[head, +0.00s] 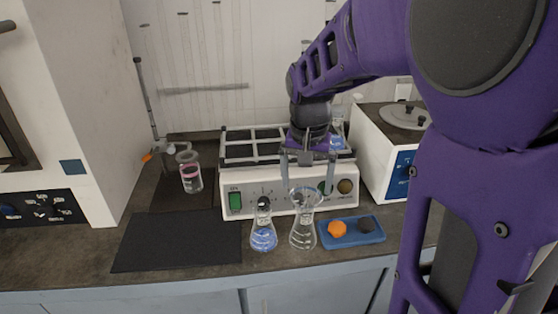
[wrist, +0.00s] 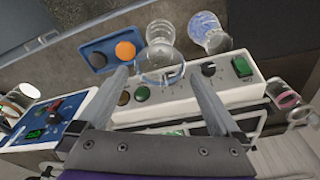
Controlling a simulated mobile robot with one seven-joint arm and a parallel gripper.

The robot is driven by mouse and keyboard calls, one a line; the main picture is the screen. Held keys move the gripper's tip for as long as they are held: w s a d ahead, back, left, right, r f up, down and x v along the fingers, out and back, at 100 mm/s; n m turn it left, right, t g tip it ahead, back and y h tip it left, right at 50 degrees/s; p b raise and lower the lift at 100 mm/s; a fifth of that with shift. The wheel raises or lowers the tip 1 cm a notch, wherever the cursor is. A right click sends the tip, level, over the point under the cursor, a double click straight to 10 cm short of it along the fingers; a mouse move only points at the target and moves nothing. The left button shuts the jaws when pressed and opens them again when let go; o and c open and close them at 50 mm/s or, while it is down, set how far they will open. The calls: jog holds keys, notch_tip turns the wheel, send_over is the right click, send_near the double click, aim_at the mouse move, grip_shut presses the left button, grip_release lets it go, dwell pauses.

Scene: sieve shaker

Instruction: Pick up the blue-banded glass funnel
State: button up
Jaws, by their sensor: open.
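The blue-banded glass funnel (head: 305,198) appears to sit in the mouth of a clear conical flask (head: 302,233) in front of the shaker. In the wrist view the funnel (wrist: 160,76) shows as a clear ring with a bluish rim, just beyond and between my fingertips. The same flask (wrist: 161,33) stands past it. My gripper (head: 306,188) points down over the funnel, open and empty, with one finger to each side. It also shows in the wrist view (wrist: 157,80). I cannot tell whether the fingertips are level with the funnel rim.
A flask with blue contents (head: 263,238) stands close left. A blue tray (head: 372,234) with orange and dark pieces lies right. The white shaker (head: 268,192) is behind. A pink-banded glass (head: 192,180) stands further left. A dark mat (head: 175,243) is bare.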

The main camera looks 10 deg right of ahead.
aim_at(306, 207)
jog(key=f, duration=0.3)
jog(key=w+f+b, duration=0.1)
jog(key=f, duration=0.5)
jog(key=shift+w+d+f+b, duration=0.15)
jog(key=shift+d+b, duration=0.15)
jog(key=c, duration=1.2)
